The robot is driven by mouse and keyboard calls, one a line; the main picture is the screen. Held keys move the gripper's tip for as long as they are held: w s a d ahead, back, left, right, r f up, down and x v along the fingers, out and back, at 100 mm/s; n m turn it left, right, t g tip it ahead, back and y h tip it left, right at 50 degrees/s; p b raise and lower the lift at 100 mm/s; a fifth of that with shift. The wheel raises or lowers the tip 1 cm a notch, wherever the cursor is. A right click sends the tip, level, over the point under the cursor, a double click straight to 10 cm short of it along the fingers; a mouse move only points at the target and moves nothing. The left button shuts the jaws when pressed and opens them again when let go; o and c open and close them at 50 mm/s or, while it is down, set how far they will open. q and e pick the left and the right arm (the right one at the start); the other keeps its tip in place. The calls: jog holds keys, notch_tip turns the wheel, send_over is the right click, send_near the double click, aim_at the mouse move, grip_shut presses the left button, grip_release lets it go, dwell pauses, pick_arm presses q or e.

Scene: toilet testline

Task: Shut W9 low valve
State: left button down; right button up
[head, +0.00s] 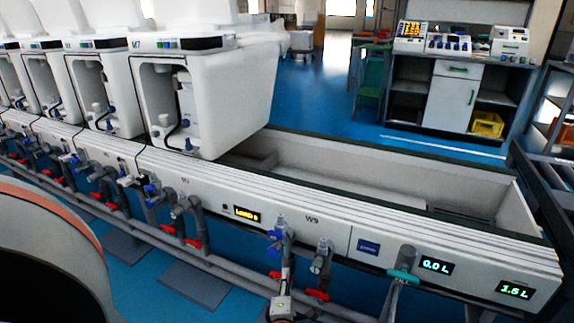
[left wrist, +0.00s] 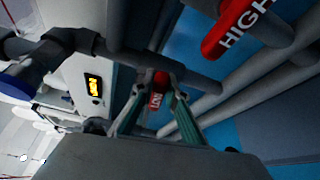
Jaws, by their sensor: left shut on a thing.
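The W9 station is the front panel marked W9 (head: 312,219), with grey pipes and red-handled valves below it. In the left wrist view, a red handle lettered LOW (left wrist: 157,98) sits between the green fingertips of my left gripper (left wrist: 158,90), which is shut on it. In the head view, my left gripper (head: 284,284) is under the panel, beside a small red handle (head: 275,274), and mostly covers its own grip. Another red handle lettered HIGH (left wrist: 240,25) is at the upper right of the wrist view, apart from the fingers. My right gripper is not in view.
A blue-capped valve (head: 275,240) and a grey pipe fitting (head: 321,250) stand close above. A long horizontal pipe (head: 232,285) runs below the panel. A teal handle (head: 403,277) is to the right. White toilets (head: 205,105) fill the line at left; the W9 trough looks empty.

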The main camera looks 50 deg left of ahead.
pick_arm(q)
jog(key=shift+f+m+t+y, duration=0.25)
jog(key=shift+m+t+y, duration=0.05)
jog(key=shift+m, duration=0.6)
jog(key=c, duration=2)
grip_release()
jog(key=shift+v, duration=3.8)
jog(key=shift+w, duration=0.1)
